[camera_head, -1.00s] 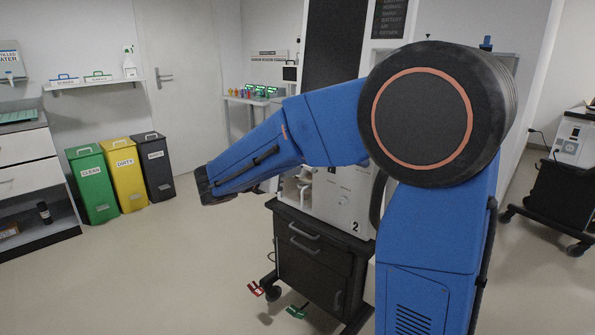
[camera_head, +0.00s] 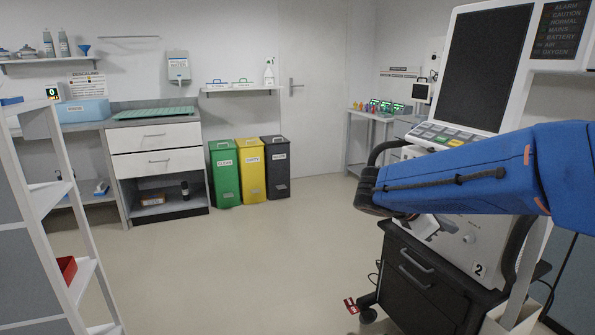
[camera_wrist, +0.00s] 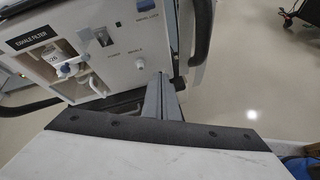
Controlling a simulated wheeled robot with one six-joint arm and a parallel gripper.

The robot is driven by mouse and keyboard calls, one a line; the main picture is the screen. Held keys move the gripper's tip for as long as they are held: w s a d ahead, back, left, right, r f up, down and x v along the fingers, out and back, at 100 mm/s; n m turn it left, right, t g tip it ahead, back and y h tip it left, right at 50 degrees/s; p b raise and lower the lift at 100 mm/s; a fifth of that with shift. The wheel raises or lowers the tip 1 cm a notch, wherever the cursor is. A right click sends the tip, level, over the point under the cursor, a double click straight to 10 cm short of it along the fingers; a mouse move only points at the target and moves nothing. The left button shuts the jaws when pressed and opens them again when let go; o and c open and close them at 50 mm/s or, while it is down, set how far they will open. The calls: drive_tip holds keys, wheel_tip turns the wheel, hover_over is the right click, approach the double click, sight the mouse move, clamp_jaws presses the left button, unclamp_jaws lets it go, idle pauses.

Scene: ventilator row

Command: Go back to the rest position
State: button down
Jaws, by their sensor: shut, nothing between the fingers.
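My gripper (camera_wrist: 163,85) shows in the wrist view as grey fingers closed together, with nothing between them. In the head view its fingers cannot be made out; my blue arm comes in from the right edge and ends in a dark wrist in front of the ventilator. The ventilator (camera_head: 485,232), marked 2, stands at the right on a dark drawer cart (camera_head: 425,280). In the wrist view its front panel (camera_wrist: 122,62) fills the upper left, with an "exhale filter" bay and white knobs. The fingertips appear in front of the panel's lower part; whether they touch cannot be told.
A white shelf rack (camera_head: 60,200) stands close at the left. Green (camera_head: 225,178), yellow (camera_head: 250,175) and dark (camera_head: 276,172) bins line the back wall beside a drawer cabinet (camera_head: 155,150). The middle floor (camera_head: 245,260) is clear. Another cart's wheels (camera_wrist: 288,18) show at upper right.

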drive_tip(key=s+f+m+g+y, duration=0.1)
drive_tip(key=s+f+m+y, duration=0.25)
drive_tip(key=s, duration=0.35)
drive_tip(key=s+f+m+y, duration=0.2)
drive_tip(key=s+m, duration=0.2)
drive_tip(key=s, duration=0.3)
drive_tip(key=s+a+f+m+t+y, duration=0.2)
drive_tip(key=s+a+f+m+y, duration=0.2)
drive_tip(key=s+a+m, duration=0.5)
drive_tip(key=shift+s+a+f+m+y, duration=0.15)
drive_tip(key=shift+s+f+m+y, duration=0.25)
drive_tip(key=shift+y, duration=0.75)
drive_tip(key=c, duration=2.4)
unclamp_jaws()
drive_tip(key=shift+c, duration=0.2)
